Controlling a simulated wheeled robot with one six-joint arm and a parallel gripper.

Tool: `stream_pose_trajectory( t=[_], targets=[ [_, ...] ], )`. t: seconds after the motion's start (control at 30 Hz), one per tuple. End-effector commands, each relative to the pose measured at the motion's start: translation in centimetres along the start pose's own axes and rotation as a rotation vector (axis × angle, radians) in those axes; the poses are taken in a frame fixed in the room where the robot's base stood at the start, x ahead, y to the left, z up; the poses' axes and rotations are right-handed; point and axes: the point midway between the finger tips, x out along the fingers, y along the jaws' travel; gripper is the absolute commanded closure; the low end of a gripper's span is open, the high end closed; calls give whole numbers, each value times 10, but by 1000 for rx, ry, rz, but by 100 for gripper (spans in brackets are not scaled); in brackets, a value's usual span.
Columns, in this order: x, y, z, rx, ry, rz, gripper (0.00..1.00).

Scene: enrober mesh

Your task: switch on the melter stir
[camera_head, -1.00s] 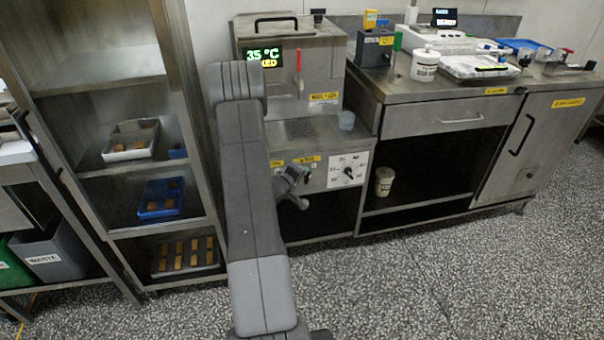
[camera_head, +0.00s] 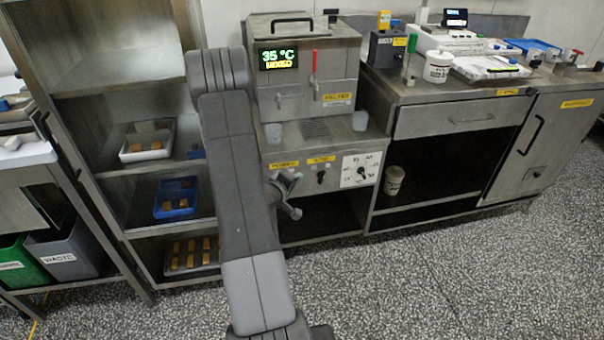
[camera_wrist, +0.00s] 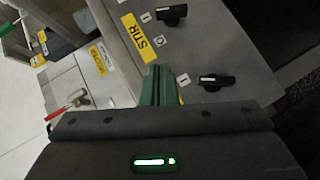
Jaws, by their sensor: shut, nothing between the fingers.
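The melter (camera_head: 300,90) is a steel box with a lit green and yellow display reading 35 °C. Below its shelf is a front panel with two yellow labels and a white dial. The yellow STIR label (camera_wrist: 137,40) is readable in the wrist view, with a black stir knob (camera_wrist: 172,14) beside it. That knob (camera_head: 320,178) also shows in the head view, under the right label. A second black knob (camera_wrist: 216,80) lies nearer my fingers. My gripper (camera_head: 287,193) is shut and empty in front of the panel's left part; its green fingers (camera_wrist: 158,84) partly cover another yellow label.
The white dial (camera_head: 360,170) is right of the stir knob. A shelf rack with trays (camera_head: 150,140) stands left, a steel counter (camera_head: 450,90) right. The speckled floor in front is clear.

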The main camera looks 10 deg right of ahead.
Motion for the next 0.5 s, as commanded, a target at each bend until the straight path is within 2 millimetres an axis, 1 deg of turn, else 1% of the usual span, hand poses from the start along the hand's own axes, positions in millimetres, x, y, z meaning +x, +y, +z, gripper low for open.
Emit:
stream_pose_trajectory(
  t=[0.03, 0.2, 0.33, 0.5],
  targets=[
    [-10, 0, -1, -2, 3, -1, 100],
    [-28, -1, 0, -1, 1, 0, 100],
    [-33, -2, 0, 0, 1, 1, 100],
    [-33, -2, 0, 0, 0, 1, 100]
  ],
)
